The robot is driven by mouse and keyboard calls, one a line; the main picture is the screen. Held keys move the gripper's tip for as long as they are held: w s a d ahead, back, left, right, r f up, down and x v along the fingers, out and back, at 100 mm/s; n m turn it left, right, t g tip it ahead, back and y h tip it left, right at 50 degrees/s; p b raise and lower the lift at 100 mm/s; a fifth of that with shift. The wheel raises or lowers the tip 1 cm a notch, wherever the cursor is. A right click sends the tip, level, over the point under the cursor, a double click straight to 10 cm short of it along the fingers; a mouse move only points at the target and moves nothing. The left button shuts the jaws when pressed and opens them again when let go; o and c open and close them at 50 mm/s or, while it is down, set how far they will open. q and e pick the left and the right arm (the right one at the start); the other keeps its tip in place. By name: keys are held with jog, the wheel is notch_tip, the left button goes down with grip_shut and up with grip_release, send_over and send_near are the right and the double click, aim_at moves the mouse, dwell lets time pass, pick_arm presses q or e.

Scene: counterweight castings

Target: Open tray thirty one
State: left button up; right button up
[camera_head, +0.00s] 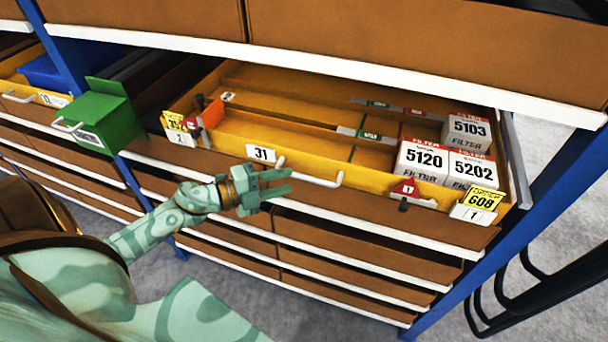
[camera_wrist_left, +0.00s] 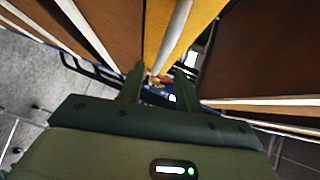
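The yellow tray labelled 31 (camera_head: 262,153) stands pulled out of the rack, and its inside shows. Its pale bar handle (camera_head: 311,180) is on the front face, right of the number label; the handle also shows in the left wrist view (camera_wrist_left: 175,38). My left gripper (camera_head: 289,181) is in front of the tray at the handle's left end. Its two fingers are apart, and in the left wrist view the gripper (camera_wrist_left: 160,70) has the bar running up beyond the gap. I cannot tell whether it touches the handle. My right gripper is not in view.
White filter boxes (camera_head: 422,160) sit in the tray's right part. A green bin (camera_head: 105,117) juts out at left, near a blue bin (camera_head: 42,72). Blue rack posts (camera_head: 475,268) flank the tray. Closed brown drawers (camera_head: 318,261) lie below. Black curved bars (camera_head: 530,305) stand at lower right.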

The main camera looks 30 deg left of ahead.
aim_at(299, 178)
pick_arm(q)
jog(key=x, duration=0.6)
jog(key=shift+d, duration=0.1)
grip_shut()
